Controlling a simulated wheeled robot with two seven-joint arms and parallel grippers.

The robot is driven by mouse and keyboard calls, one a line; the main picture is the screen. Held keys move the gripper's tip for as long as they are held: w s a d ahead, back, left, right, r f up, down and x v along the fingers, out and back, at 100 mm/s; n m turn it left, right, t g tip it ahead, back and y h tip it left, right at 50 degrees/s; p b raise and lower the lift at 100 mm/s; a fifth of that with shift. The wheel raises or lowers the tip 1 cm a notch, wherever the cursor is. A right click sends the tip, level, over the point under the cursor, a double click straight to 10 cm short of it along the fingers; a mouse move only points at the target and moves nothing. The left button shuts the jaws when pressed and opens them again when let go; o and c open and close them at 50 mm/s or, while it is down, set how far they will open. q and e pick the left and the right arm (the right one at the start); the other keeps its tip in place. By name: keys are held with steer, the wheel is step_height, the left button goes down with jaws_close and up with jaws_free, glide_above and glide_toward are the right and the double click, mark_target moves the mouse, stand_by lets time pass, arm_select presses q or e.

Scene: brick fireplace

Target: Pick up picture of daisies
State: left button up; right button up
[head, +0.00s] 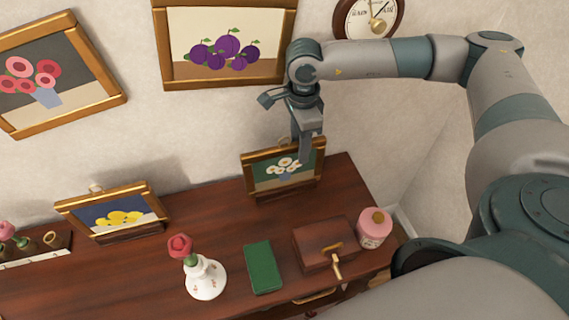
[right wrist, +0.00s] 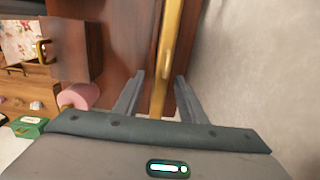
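The picture of daisies (head: 262,177) has a gold-brown frame, white flowers and a dark green ground. It stands upright on a small base at the back of the wooden cabinet. My right gripper (head: 306,150) comes down from above at its top edge and covers part of that edge in the head view. In the right wrist view the gold frame edge (right wrist: 168,60) runs between the two separate fingers of my right gripper (right wrist: 158,96). My left gripper is not in view.
On the wooden cabinet (head: 225,225) are a brown box (head: 312,245), a pink jar (head: 374,230), a green book (head: 263,267), a white vase (head: 205,279) with a red flower, and a picture of lemons (head: 118,217). A plum picture (head: 220,48) hangs on the wall behind.

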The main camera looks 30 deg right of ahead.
steer(key=shift+f, duration=0.6)
jaws_close()
steer(key=shift+r, duration=0.1)
